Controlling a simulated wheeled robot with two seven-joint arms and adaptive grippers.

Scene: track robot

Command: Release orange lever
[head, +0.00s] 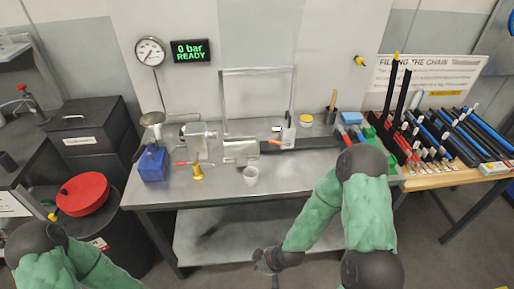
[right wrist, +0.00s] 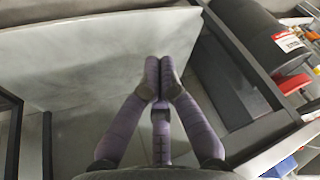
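The orange lever (head: 274,142) is a small orange handle on the metal device at the middle right of the steel workbench (head: 215,190). It looks small, and its exact angle is hard to tell. My right gripper (head: 265,262) is low in front of the bench, below the tabletop and well apart from the lever. In the right wrist view its purple fingers (right wrist: 159,72) are together at the tips, with nothing seen between them.
A gauge (head: 150,52) and a display (head: 190,51) reading "0 bar READY" are on the wall. A red round object (head: 83,194) is at left.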

